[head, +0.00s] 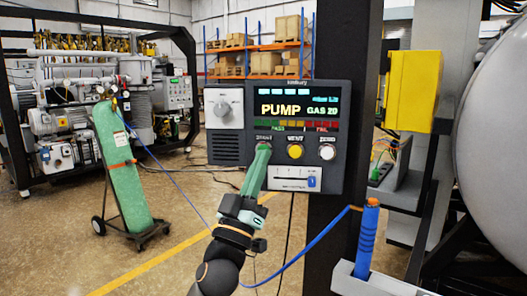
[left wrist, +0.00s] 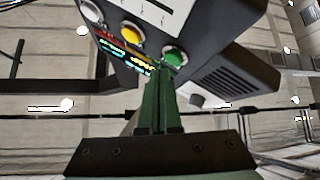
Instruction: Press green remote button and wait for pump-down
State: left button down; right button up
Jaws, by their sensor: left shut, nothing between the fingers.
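The dark control panel (head: 330,172) hangs on a dark post in the middle of the head view. Its screen (head: 297,108) reads PUMP and GAS 20. Below it are a START label, a yellow button (head: 295,152) under VENT and a white button (head: 327,152) under ZERO. My left gripper (head: 263,149) is shut and empty, its tips at the START position, covering the button there. The left wrist view shows the green button (left wrist: 175,57) right at the fingertips (left wrist: 162,73); I cannot tell whether it is pushed in. My right gripper is not in view.
A blue wand (head: 367,240) with a blue hose stands in a grey holder at right, near a large grey vessel (head: 497,130). A green cylinder on a cart (head: 123,170) stands at left before pump equipment. Open floor lies between the cart and panel.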

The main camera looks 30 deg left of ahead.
pick_arm(q)
jog(key=s, duration=0.1)
jog(key=s+d, duration=0.1)
jog(key=s, duration=0.1)
jog(key=s+d, duration=0.1)
jog(key=shift+s+d+p, duration=0.1)
jog(key=shift+s+p, duration=0.15)
jog(key=shift+p, duration=0.1)
dwell(0.6)
jog(key=w+d+f+m+g+h+p, duration=0.15)
jog(key=f+g, duration=0.25)
jog(key=f, duration=1)
jog(key=w+d+f+m+g+h+p, duration=0.1)
jog(key=d+f+m+g+p, duration=0.3)
jog(key=f, duration=0.9)
jog(key=s+d+f+m+g+h, duration=0.1)
jog(key=s+d+f+g, duration=0.2)
jog(key=s+f, duration=0.7)
jog(key=s+d+f+m+g+h+p, duration=0.1)
jog(key=s+d+f+g+h, duration=0.1)
jog(key=s+f+g, duration=0.4)
jog(key=s+d+f, duration=0.1)
jog(key=s+f, duration=0.3)
jog(key=f, duration=0.3)
jog(key=shift+s+d+f, duration=0.15)
jog(key=shift+d+f, duration=0.1)
jog(key=shift+f, duration=0.15)
